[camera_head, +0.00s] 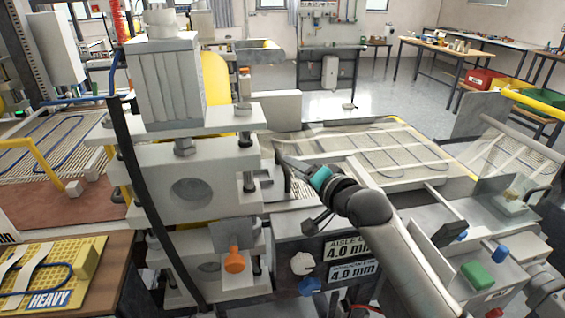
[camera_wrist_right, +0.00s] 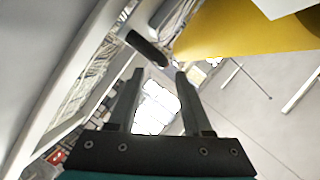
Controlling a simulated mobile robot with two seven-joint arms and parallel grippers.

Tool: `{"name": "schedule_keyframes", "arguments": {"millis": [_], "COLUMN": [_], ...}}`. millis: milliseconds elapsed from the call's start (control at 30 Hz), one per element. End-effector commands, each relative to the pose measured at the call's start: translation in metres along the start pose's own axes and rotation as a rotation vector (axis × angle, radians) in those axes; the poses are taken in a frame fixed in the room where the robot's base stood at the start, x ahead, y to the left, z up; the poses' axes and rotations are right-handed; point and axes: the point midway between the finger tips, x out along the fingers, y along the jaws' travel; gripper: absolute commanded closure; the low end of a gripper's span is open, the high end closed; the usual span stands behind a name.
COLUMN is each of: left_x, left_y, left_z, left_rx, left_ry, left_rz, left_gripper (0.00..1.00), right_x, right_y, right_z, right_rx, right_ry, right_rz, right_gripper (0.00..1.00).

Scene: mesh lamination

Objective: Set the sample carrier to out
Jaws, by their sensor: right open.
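My right arm reaches in from the lower right in the head view. Its gripper (camera_head: 287,160), beyond a teal ring, is beside the right side of the pale press block (camera_head: 190,185). In the wrist view the right gripper (camera_wrist_right: 158,75) is open, with two dark fingers apart and nothing between them. A dark rounded bar (camera_wrist_right: 147,49) shows just beyond the fingertips, apart from them. I cannot tell for certain which part is the sample carrier. My left gripper is not in view.
A mesh bed with a blue line (camera_head: 400,160) lies behind my right arm. An orange knob (camera_head: 234,260) and a white knob (camera_head: 302,263) are on the front. A green block (camera_head: 477,275) sits at the right. Open floor (camera_head: 385,85) lies behind.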

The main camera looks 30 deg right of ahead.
Motion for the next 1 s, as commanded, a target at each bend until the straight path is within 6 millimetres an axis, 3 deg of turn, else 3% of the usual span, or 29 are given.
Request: {"name": "schedule_keyframes", "arguments": {"millis": [200, 433, 900, 1000], "left_x": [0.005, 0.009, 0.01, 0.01], "left_y": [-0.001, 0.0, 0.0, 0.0], "left_z": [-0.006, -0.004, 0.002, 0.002], "left_rx": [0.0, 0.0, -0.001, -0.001], "left_ry": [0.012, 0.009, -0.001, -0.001], "left_rz": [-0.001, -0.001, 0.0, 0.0], "left_gripper": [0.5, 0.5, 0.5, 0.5], "right_x": [0.035, 0.059, 0.069, 0.068], "right_y": [0.0, 0.0, 0.0, 0.0], "right_z": [0.0, 0.001, 0.0, 0.0], "right_rx": [0.001, 0.001, 0.0, 0.0], "right_ry": [0.001, 0.0, 0.0, 0.0], "right_rz": [-0.001, -0.001, 0.0, 0.0], "right_gripper": [0.5, 0.5, 0.5, 0.6]}}
